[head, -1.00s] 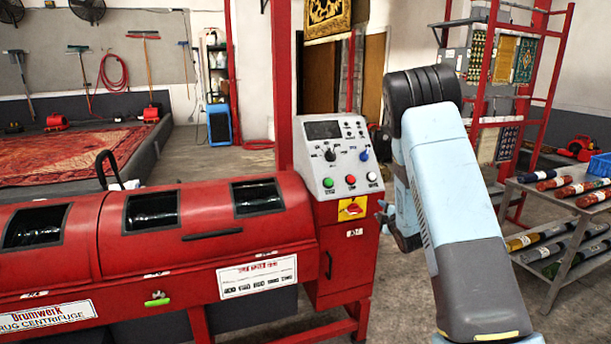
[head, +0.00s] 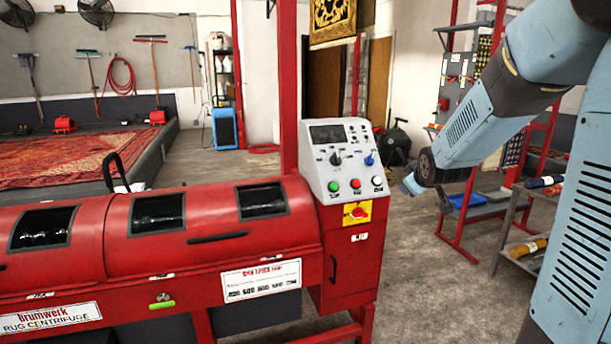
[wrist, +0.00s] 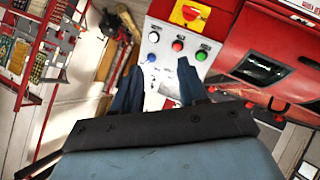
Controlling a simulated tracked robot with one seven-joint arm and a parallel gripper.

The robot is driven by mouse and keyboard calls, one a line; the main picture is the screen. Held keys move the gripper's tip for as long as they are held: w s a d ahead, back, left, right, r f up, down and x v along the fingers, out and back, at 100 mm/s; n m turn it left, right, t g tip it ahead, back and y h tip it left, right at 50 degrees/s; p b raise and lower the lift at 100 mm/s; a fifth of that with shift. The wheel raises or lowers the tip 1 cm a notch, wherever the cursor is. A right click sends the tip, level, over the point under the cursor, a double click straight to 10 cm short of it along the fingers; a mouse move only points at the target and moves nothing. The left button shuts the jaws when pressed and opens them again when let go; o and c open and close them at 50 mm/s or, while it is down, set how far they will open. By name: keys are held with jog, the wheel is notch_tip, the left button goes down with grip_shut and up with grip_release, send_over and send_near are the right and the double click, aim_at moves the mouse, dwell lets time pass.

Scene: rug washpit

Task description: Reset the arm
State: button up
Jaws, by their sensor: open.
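My gripper (wrist: 158,66) shows in the wrist view as two dark blue fingers spread apart, with nothing between them. Beyond them is the white control panel (wrist: 157,42) of the red centrifuge, with its coloured buttons and red-and-yellow switch (wrist: 190,13). In the head view my light blue arm folds in from the right edge, its far end right of the control panel (head: 343,160) and apart from it in the picture. The fingers are hard to make out there.
The red rug centrifuge (head: 200,235) fills the lower left. A shelf cart (head: 508,225) with rolled items stands at the right, partly behind my arm. A red rack (head: 470,200) stands behind. Open concrete floor (head: 425,270) lies between centrifuge and cart.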

jog(key=s+a+r+m+g, duration=0.1)
jog(key=s+a+m+g, duration=0.1)
jog(key=s, duration=0.9)
jog(key=s+a+r+m+g, duration=0.1)
jog(key=s+r+m+g, duration=0.1)
jog(key=s, duration=0.9)
jog(key=s+a+r+m+g, duration=0.1)
jog(key=s+a+r+m, duration=0.1)
jog(key=s, duration=0.9)
jog(key=shift+s+a+m+g+y, duration=0.15)
jog(key=shift+a+m+g+y, duration=0.15)
jog(key=shift+m+g+y, duration=0.1)
